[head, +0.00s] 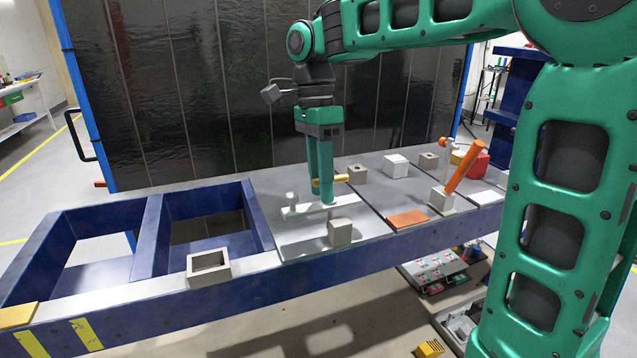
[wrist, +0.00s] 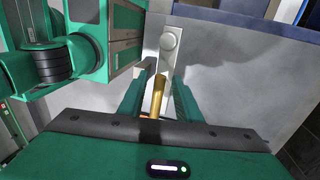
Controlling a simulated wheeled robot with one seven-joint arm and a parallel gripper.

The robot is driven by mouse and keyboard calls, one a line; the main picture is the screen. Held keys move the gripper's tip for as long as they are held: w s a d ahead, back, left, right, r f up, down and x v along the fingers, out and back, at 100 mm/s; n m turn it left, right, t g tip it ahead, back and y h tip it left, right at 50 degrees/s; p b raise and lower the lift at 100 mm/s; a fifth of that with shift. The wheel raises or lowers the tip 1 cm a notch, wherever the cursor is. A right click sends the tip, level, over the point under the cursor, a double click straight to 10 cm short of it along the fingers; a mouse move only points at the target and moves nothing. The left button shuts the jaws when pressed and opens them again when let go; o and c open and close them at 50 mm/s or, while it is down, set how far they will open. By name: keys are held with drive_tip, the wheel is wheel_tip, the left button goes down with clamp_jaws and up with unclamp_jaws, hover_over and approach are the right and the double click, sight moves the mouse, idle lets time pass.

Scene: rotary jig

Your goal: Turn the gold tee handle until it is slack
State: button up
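The gold tee handle (head: 341,178) stands on a light plate (head: 308,210) on the grey worktop. It also shows in the wrist view (wrist: 158,93) as a gold bar between my two fingers. My gripper (head: 321,196) points straight down over it, and the bar's ends show on both sides of the fingers in the head view. In the wrist view my gripper (wrist: 164,78) has a finger on each side of the bar, with a visible gap on the right. The fingers hide the middle of the handle in the head view.
A grey block (head: 340,232) stands close in front of the plate. A pale round knob (head: 292,198) is at the plate's left end. An orange lever (head: 463,165) leans to the right, behind an orange plate (head: 407,219). An open-topped grey box (head: 208,268) sits at front left.

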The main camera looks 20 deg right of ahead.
clamp_jaws()
